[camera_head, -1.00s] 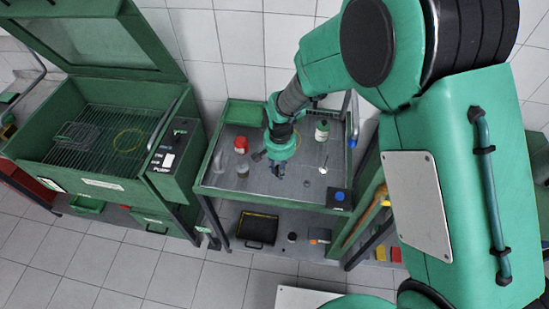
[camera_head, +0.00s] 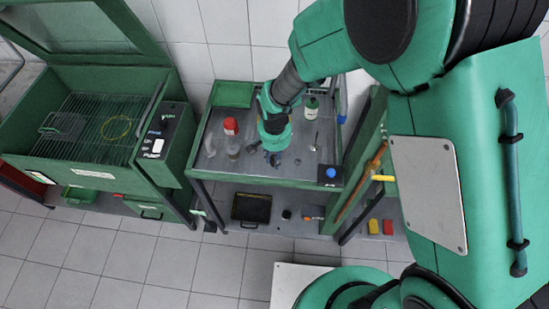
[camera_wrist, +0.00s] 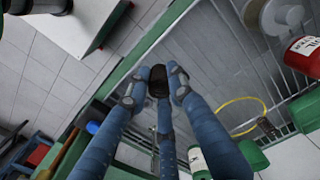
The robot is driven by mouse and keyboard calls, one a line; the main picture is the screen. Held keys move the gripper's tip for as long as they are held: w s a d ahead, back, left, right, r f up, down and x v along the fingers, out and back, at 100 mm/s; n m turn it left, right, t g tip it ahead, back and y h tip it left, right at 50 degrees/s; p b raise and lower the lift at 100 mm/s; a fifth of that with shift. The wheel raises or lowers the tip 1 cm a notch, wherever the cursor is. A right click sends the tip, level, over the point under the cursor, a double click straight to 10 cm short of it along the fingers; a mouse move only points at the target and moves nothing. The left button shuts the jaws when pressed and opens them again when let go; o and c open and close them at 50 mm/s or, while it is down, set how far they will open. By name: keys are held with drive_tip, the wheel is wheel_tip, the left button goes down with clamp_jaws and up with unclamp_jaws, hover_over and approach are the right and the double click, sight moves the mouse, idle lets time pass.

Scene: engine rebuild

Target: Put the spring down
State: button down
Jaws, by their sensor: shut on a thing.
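My gripper (camera_head: 274,159) is over the grey top of the green-framed workbench (camera_head: 262,168) in the head view. In the wrist view its blue fingers (camera_wrist: 157,84) close around a small dark piece (camera_wrist: 159,90), which I take to be the spring. Its coils cannot be made out. In the head view the piece is too small to tell from the fingers. Whether it touches the bench top is unclear.
A blue-button box (camera_head: 330,174) sits at the front right corner. A parts washer (camera_head: 160,146) stands left. Bare bench top lies front left.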

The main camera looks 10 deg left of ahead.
drive_tip(key=shift+w, duration=0.1)
idle(0.4)
